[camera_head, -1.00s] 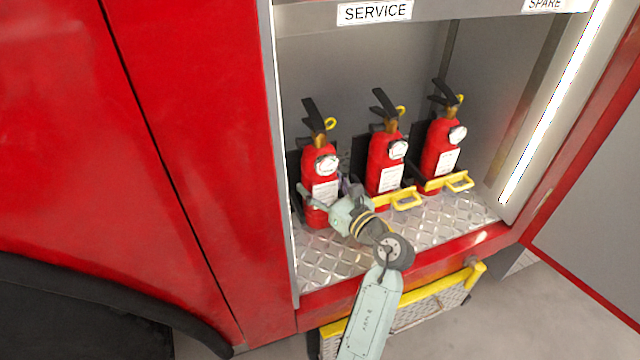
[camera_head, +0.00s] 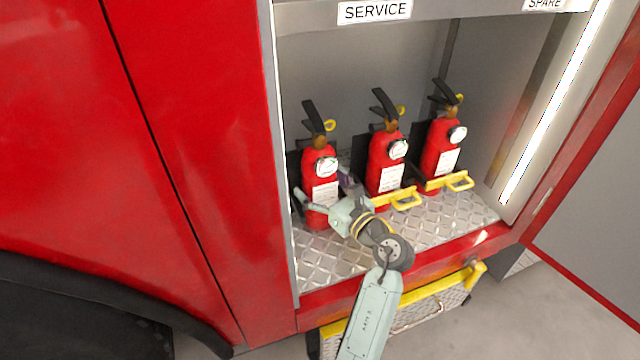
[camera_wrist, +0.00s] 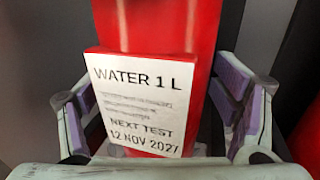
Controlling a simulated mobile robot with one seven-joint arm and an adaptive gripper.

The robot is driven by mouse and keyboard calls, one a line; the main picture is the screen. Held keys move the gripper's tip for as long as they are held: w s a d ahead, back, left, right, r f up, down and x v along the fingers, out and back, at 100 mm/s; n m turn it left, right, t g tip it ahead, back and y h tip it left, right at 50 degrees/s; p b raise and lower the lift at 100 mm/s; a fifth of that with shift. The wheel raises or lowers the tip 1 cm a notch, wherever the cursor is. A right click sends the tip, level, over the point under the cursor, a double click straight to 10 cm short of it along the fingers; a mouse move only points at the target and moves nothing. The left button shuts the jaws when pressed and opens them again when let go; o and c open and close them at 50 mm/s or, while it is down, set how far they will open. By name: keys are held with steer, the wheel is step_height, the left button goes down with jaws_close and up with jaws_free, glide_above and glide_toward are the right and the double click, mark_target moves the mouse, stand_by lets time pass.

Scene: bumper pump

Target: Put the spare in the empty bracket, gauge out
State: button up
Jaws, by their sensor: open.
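Three red extinguishers with black handles stand upright in the compartment, round gauges facing out: left (camera_head: 320,180), middle (camera_head: 385,165) and right (camera_head: 441,148). My gripper (camera_head: 325,205) is open at the lower body of the left one. In the wrist view, my gripper's (camera_wrist: 158,115) purple-padded fingers stand on either side of the left extinguisher (camera_wrist: 160,25), with gaps visible. Its white label (camera_wrist: 142,105) reads "WATER 1 L, NEXT TEST 12 NOV 2027". Yellow clasps cross the middle (camera_head: 405,198) and right (camera_head: 450,182) extinguishers; none shows at the left one, partly hidden by my gripper.
The "SERVICE" sign (camera_head: 375,11) is above the left part and the "SPARE" sign (camera_head: 545,4) at the upper right. Diamond-plate floor (camera_head: 445,222) is clear in front. The red body panel (camera_head: 283,150) edges the opening closely at left; a yellow-edged step (camera_head: 430,300) sits below.

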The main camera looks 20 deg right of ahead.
steer(key=shift+f, duration=0.35)
steer(key=v, duration=1.2)
steer(key=shift+r, duration=0.35)
steer(key=shift+s, duration=0.1)
